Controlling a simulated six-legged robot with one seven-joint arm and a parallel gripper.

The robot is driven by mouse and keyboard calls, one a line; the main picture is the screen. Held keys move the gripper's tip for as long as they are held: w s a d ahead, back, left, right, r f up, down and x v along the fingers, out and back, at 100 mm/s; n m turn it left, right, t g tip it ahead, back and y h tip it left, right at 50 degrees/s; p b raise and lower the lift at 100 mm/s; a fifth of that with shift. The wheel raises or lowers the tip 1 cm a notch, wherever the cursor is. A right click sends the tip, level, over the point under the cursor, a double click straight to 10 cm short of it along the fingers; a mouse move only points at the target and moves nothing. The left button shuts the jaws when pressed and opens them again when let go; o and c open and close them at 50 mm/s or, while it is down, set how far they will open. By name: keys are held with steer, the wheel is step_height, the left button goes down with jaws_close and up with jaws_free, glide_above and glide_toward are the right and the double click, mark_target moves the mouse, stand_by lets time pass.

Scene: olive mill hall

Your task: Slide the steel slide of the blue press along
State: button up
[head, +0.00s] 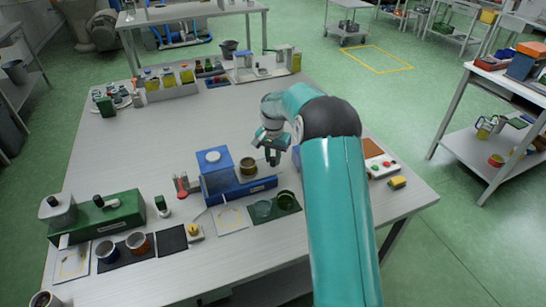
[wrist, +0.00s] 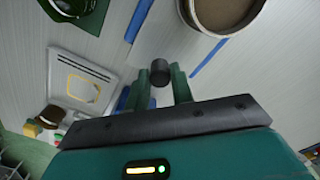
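The blue press (head: 217,172) stands on the near middle of the table, with a white cap on its block and a low blue base running to the right. My gripper (head: 272,157) is just right of the press's block, above the far side of its base, pointing down. In the wrist view its two green fingers (wrist: 160,85) stand apart, with a dark round knob (wrist: 160,70) between their tips. I cannot tell whether the fingers touch the knob. Blue strips (wrist: 210,56) flank a pale surface that may be the steel slide; in the head view the slide is not clear.
A green press (head: 110,215) is at the left, a control box with buttons (head: 380,165) at the right. The table's middle behind the press is clear.

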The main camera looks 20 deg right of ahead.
mark_target(252, 162)
jaws_close()
steer(key=a, duration=0.7)
steer(key=shift+a, duration=0.3)
steer(key=o, duration=0.5)
jaws_free()
steer(key=shift+o, duration=0.2)
step_height(252, 162, up, 14)
steer(key=shift+f, duration=0.1)
